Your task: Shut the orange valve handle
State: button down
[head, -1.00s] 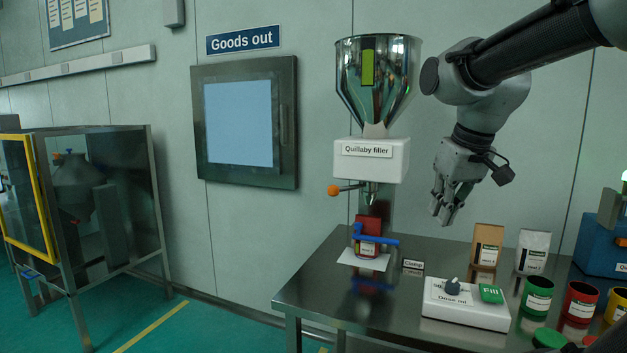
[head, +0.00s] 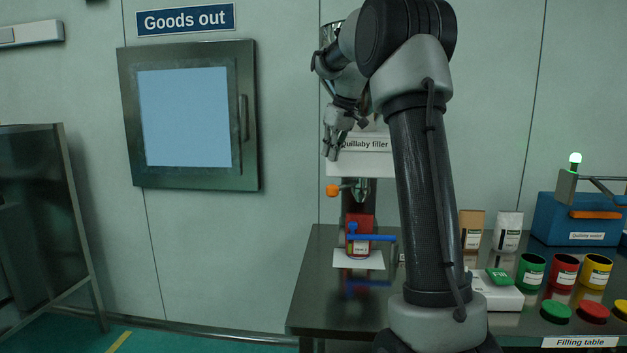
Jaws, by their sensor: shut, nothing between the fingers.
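The orange valve handle (head: 332,190) is a round knob. It sticks out at the lower left of the white filler block labelled "Quillaby filler" (head: 357,168), beside the metal nozzle (head: 358,188). Its lever is mostly hidden or end-on now. My gripper (head: 332,155) is shut and empty, pointing down in front of the filler block, above the orange knob in the picture and apart from it. My arm hides most of the hopper and the right side of the filler.
A red can (head: 360,228) stands under the nozzle with a blue clamp (head: 372,238) by it. The table's left front (head: 325,300) is bare.

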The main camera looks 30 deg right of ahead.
jog(key=x, duration=1)
jog(key=shift+s, duration=0.15)
dwell(0.4)
jog(key=s+d+n+g+y, duration=0.3)
jog(key=s+d+n, duration=1)
jog(key=s, duration=0.1)
dwell(0.5)
jog(key=shift+d, duration=0.2)
jog(key=shift+r, duration=0.1)
